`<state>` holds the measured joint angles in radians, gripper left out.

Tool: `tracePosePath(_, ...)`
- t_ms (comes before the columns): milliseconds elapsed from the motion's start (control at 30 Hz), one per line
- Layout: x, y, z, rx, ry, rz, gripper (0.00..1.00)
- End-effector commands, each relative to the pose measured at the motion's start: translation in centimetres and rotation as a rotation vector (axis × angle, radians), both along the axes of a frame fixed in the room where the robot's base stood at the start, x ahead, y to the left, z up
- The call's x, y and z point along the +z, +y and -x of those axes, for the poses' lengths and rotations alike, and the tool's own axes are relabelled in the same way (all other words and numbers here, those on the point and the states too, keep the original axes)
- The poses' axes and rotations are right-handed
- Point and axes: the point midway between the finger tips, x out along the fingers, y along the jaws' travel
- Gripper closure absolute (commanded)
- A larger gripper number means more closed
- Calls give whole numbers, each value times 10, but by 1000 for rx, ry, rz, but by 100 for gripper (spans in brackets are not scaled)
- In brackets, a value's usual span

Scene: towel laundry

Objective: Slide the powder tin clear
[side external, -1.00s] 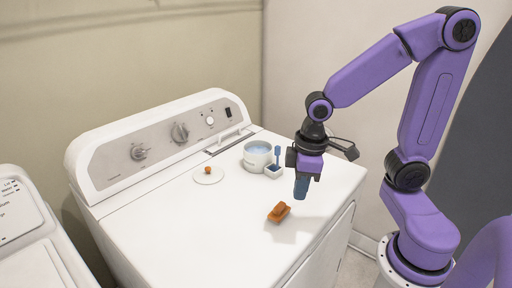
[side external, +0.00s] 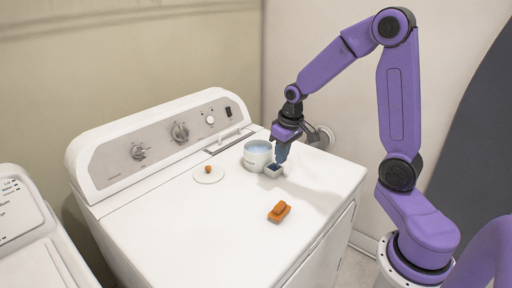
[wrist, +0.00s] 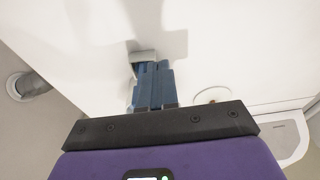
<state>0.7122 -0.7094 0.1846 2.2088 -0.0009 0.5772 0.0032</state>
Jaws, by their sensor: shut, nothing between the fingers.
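A white round tin (side external: 257,155) with pale blue contents stands on the washer top near the back right, and I take it for the powder tin. A small square white holder (side external: 273,171) sits right beside it; a blue upright piece that stood in it earlier is now hard to tell from my fingers. My gripper (side external: 281,159) is shut and empty, its blue fingers pointing down just right of the tin, close above or at the holder. Contact is unclear. In the wrist view the fingertips (wrist: 150,66) hide part of a small pale block (wrist: 140,57).
A white lid (side external: 208,176) with an orange knob lies left of the tin. An orange brush (side external: 279,211) lies nearer the washer's front edge. The control panel (side external: 165,138) rises behind. The white washer top (side external: 190,222) is clear at front left.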

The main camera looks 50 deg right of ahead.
Motion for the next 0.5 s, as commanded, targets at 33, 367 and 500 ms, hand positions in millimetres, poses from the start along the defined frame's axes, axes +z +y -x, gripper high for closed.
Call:
tracePosePath(33,-1,0,-8,0,0,0,100)
tracePosePath(367,-1,0,-57,1,0,0,100)
tracePosePath(500,-1,0,-76,1,0,0,100)
